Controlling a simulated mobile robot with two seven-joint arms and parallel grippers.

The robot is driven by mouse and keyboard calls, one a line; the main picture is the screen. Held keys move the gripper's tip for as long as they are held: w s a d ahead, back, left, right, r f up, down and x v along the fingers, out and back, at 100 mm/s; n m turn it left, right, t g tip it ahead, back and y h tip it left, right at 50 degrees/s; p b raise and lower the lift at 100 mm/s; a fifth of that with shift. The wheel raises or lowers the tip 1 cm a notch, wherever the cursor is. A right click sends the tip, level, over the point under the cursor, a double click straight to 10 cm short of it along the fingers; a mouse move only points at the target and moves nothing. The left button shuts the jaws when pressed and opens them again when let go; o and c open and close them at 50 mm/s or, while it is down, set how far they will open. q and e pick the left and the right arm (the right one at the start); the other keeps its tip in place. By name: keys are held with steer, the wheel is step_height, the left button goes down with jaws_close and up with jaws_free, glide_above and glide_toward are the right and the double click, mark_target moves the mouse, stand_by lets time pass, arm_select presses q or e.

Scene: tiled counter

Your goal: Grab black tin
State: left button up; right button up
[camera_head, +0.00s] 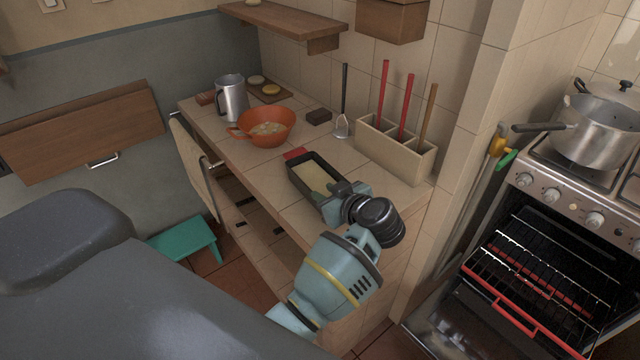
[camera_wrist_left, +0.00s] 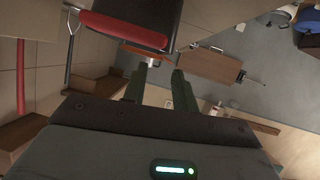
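My right gripper is not in view.
A beige utensil holder (camera_head: 397,158) is right of the tin. The stove (camera_head: 560,195) has its oven open.

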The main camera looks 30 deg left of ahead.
mark_target(309, 189)
arm_select(q)
steer(key=shift+s+f+x, duration=0.1)
steer(key=shift+s+x, duration=0.1)
steer(key=shift+x, duration=1.5)
steer(key=shift+s+f+x, duration=0.1)
steer(key=shift+s+x, duration=0.1)
steer(key=shift+x, duration=1.45)
steer(key=shift+a, duration=0.1)
steer(key=shift+c, duration=0.2)
jaws_close()
steer(key=shift+r, duration=0.1)
